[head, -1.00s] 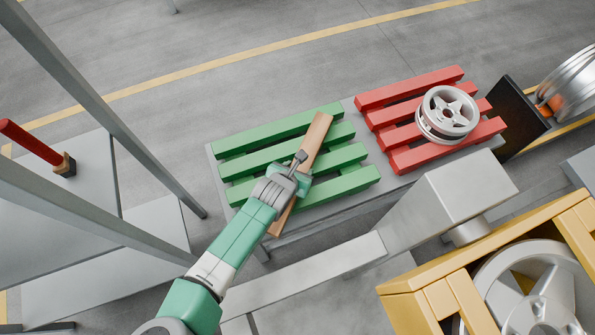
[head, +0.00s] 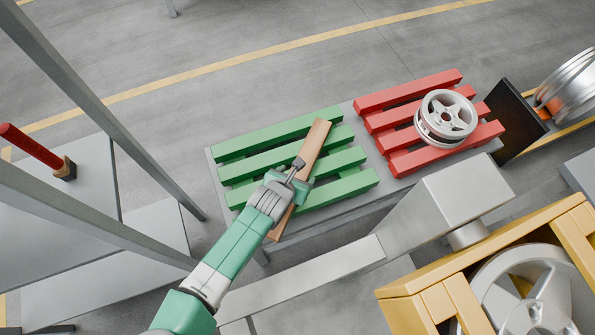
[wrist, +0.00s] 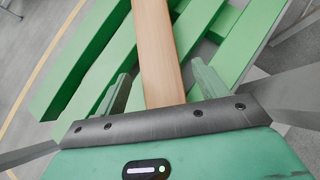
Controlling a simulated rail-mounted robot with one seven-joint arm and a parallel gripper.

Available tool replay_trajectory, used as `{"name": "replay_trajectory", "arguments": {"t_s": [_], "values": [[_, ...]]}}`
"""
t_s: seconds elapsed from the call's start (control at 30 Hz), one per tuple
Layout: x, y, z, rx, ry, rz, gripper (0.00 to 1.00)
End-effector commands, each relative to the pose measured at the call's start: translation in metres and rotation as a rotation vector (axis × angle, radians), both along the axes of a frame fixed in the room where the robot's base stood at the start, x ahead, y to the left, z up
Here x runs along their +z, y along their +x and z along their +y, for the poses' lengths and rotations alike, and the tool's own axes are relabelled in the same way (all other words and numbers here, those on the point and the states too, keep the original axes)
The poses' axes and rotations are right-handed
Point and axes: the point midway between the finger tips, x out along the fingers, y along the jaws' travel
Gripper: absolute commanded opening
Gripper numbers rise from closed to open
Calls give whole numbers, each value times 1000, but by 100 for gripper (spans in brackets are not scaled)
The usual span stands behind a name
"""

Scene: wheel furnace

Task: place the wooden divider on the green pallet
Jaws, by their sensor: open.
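The wooden divider (head: 311,148) is a long light-brown plank lying diagonally across the slats of the green pallet (head: 238,143). Its near end sticks out past the pallet's front edge. My gripper (head: 298,164) is over the near half of the divider and hides part of it. In the wrist view, the open fingers (wrist: 160,88) stand on either side of the divider (wrist: 157,50), with a gap on each side. The divider runs from the palm up out of the picture, over the pallet slats (wrist: 92,60).
A red pallet (head: 405,97) with a silver wheel (head: 446,118) stands to the right on the same grey table (head: 330,214). A dark panel (head: 515,119) is beyond it. A yellow frame (head: 430,282) is at front right; grey posts (head: 105,115) stand at left.

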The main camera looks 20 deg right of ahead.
Motion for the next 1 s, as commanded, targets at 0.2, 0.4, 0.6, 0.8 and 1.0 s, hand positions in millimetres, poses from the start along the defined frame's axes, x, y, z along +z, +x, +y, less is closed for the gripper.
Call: {"name": "replay_trajectory", "arguments": {"t_s": [0.2,0.4,0.6,0.8,1.0], "values": [[47,-28,31,1,2,-2,72],[68,-45,47,1,0,-1,72],[71,-49,51,1,0,1,72],[70,-49,51,1,0,1,72],[132,-32,-19,50,-182,-4,72]]}}
